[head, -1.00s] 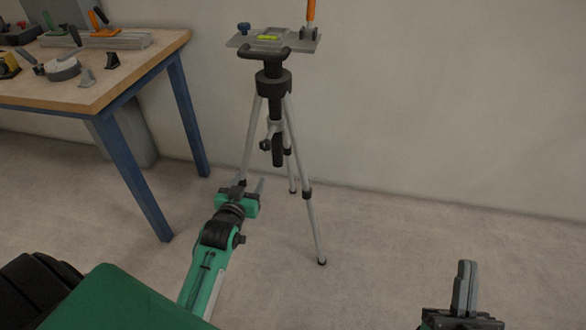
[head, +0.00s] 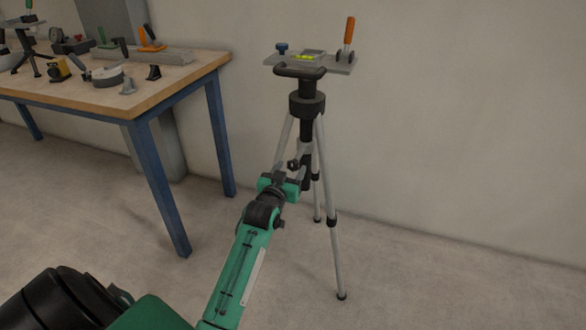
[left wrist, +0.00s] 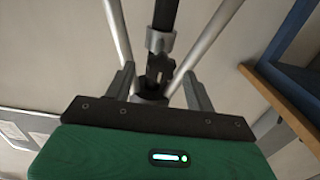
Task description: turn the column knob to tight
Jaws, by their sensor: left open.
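A tripod stands on the floor near the wall, with a black centre column (head: 307,131) between its grey legs. The small dark column knob (head: 293,163) sticks out at the left of the column, below the leg crown. My left gripper (head: 282,177) is just below and beside the knob, open with nothing held. In the left wrist view the column (left wrist: 165,14) and a grey collar (left wrist: 160,40) show ahead, and dark parts lie between the spread fingers (left wrist: 159,75). I cannot tell there whether a finger touches the knob. My right gripper is not in view.
On the tripod top sits a plate (head: 340,66) with a green level, a blue knob and an orange-handled lever. A workbench (head: 200,75) with blue legs and several tools stands at the left. The floor right of the tripod is clear.

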